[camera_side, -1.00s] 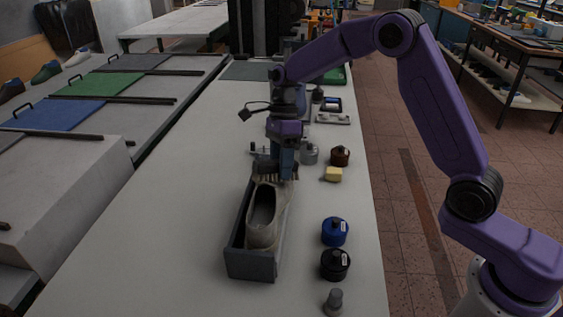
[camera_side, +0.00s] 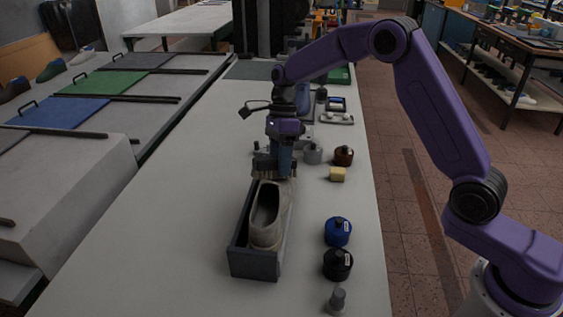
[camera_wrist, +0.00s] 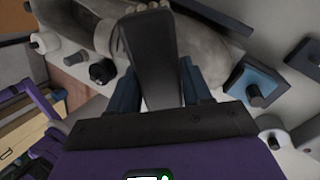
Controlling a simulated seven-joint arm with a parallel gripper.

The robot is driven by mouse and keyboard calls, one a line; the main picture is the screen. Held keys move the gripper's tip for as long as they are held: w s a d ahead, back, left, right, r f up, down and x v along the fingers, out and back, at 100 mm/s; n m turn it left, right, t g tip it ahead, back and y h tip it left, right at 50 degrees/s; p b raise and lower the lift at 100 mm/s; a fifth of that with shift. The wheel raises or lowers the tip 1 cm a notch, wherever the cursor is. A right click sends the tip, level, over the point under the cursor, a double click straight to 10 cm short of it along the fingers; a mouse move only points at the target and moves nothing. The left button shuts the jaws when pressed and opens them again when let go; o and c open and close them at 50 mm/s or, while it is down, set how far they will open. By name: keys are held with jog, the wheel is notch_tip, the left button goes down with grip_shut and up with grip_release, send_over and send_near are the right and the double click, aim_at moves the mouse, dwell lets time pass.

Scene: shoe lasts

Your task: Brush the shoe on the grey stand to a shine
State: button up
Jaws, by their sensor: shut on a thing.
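A light grey-beige shoe (camera_side: 266,232) sits in the grey stand (camera_side: 254,264), which is a trough with raised walls, on the pale bench. My gripper (camera_side: 281,160) points down over the far end of the shoe and is shut on a brush (camera_side: 289,171). The brush's bristles are at the far end of the shoe; I cannot tell whether they touch it. In the wrist view the dark brush handle (camera_wrist: 150,60) stands between my two blue fingers, and the shoe (camera_wrist: 205,35) lies behind it. The brush hides part of the shoe.
On the right of the bench stand a blue jar (camera_side: 337,232), a black jar (camera_side: 337,264), a grey jar (camera_side: 312,154), a brown jar (camera_side: 343,155) and a yellow sponge (camera_side: 338,174). A small grey bottle (camera_side: 337,299) is near the front. The bench left of the stand is clear.

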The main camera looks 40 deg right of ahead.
jog(key=shift+w+d+f, duration=0.15)
jog(key=shift+w, duration=0.25)
jog(key=shift+w+d+f, duration=0.1)
jog(key=shift+w, duration=0.25)
jog(key=shift+s+a+r, duration=0.4)
jog(key=shift+s+a, duration=0.35)
jog(key=shift+s+a+r, duration=0.35)
jog(key=shift+s+a, duration=0.35)
jog(key=shift+w+d+f, duration=0.6)
jog(key=shift+w+d, duration=0.2)
jog(key=shift+d, duration=0.45)
jog(key=shift+w+d+f, duration=0.65)
jog(key=shift+w+d, duration=0.2)
jog(key=shift+d, duration=0.45)
jog(key=shift+w+d+f, duration=0.6)
jog(key=shift+w+d, duration=0.2)
jog(key=shift+d, duration=0.45)
notch_tip(320, 180, up, 8)
jog(key=shift+w+d, duration=0.25)
jog(key=shift+w, duration=0.05)
jog(key=shift+s, duration=0.1)
